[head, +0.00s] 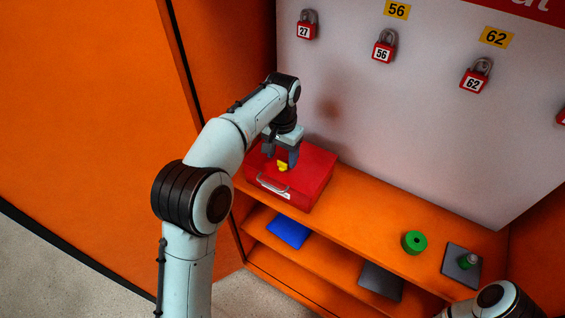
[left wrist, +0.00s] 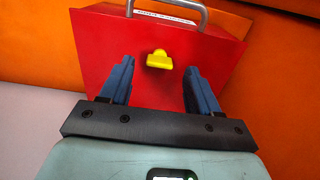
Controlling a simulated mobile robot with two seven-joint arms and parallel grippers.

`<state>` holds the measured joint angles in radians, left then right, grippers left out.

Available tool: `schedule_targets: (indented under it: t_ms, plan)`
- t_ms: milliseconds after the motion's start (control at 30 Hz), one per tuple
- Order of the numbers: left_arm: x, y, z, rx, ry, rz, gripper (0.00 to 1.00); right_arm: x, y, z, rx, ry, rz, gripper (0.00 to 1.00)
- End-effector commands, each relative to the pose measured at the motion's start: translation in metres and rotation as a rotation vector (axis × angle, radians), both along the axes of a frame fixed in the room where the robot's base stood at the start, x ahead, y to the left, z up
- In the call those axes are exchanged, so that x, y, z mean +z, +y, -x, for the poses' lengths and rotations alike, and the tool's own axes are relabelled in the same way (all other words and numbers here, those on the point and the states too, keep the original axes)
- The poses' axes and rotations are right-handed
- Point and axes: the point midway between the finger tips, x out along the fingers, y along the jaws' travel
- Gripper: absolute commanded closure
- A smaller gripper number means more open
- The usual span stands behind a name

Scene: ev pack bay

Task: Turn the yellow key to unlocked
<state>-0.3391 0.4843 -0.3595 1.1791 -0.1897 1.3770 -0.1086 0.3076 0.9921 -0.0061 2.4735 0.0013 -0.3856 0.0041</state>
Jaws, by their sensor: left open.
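The yellow key (head: 282,166) sits on the top of a red box (head: 312,180) on the orange shelf. In the left wrist view the yellow key (left wrist: 159,59) stands on the red face of the box (left wrist: 110,50), below the grey handle. My left gripper (head: 281,160) is over the box, close to the key. Its two fingers (left wrist: 158,82) are apart on either side of the key, with a gap on both sides, and hold nothing. Part of my right arm shows at the bottom right in the head view, but its gripper is out of sight.
Red padlocks (head: 382,47) hang on the white back panel. A green ring (head: 414,242) and a dark plate with a green knob (head: 461,264) lie on the shelf at right. A blue item (head: 289,232) and a dark flat item (head: 381,281) lie on the shelf below.

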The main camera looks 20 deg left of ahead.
Motion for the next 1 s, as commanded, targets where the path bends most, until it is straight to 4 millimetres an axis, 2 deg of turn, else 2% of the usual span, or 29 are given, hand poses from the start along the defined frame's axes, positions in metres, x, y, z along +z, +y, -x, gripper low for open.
schedule_targets:
  t_ms: [33, 200, 533, 567, 700, 733, 1000]
  plan:
    - [-0.01, 0.0, 0.001, 0.0, 0.004, -0.001, 0.38, -0.003, 0.0, 0.002, 0.0, 0.002, 0.0, 0.57]
    - [-0.024, 0.0, 0.0, 0.0, 0.001, 0.0, 0.38, -0.006, 0.0, 0.004, 0.0, 0.003, 0.0, 0.57]
    - [-0.027, 0.0, 0.0, 0.0, -0.001, 0.001, 0.38, -0.006, 0.0, 0.004, 0.0, 0.003, 0.0, 0.57]
    - [-0.027, 0.0, 0.0, 0.0, -0.001, 0.001, 0.42, -0.006, 0.0, 0.004, 0.0, 0.003, 0.0, 0.57]
    - [-0.026, 0.0, 0.0, 0.0, -0.001, 0.001, 0.87, -0.006, 0.0, 0.004, 0.0, 0.003, 0.0, 0.57]
    - [-0.026, 0.0, 0.0, 0.0, -0.001, 0.0, 0.95, -0.006, 0.0, 0.004, 0.0, 0.003, 0.0, 0.57]
    - [-0.026, 0.0, 0.0, 0.016, -0.001, 0.0, 0.94, -0.005, 0.0, 0.003, 0.0, 0.002, 0.0, 0.57]
